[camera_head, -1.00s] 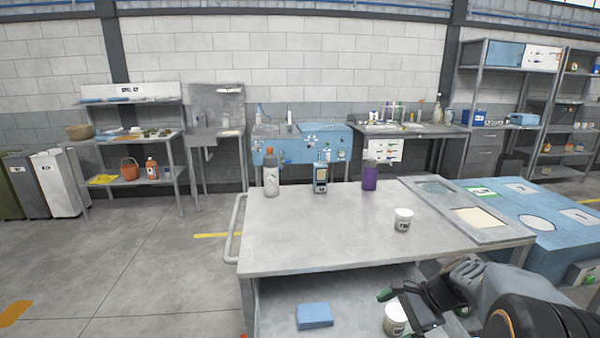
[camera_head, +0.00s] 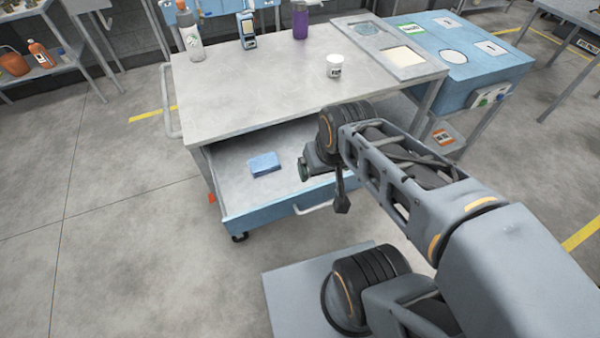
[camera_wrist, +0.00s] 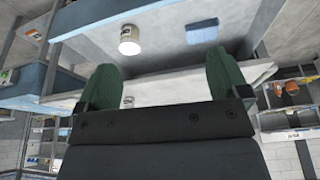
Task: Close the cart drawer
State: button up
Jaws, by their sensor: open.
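The cart (camera_head: 300,85) has a grey top, and its drawer (camera_head: 215,172) below it stands pulled out toward me. The drawer has a blue front (camera_head: 262,214) with a pale bar handle (camera_head: 315,208). A blue block (camera_head: 264,163) lies inside; the wrist view also shows a white tub (camera_wrist: 129,40) in the drawer. My gripper (camera_head: 304,169) is over the right part of the open drawer, partly hidden by my arm. In the wrist view my gripper (camera_wrist: 162,74) has its green fingers wide apart with nothing between them. I cannot tell whether it touches the drawer.
A white bottle (camera_head: 189,35), a handheld device (camera_head: 247,32), a purple bottle (camera_head: 300,20) and a white jar (camera_head: 335,66) stand on the cart top. A blue bench (camera_head: 470,60) is close on the right. The floor left of the cart is clear.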

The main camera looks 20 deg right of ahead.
aim_at(246, 202)
jog(key=z, duration=1.8)
jog(key=k, duration=0.85)
jog(key=u, duration=1.2)
jog(key=i, duration=0.45)
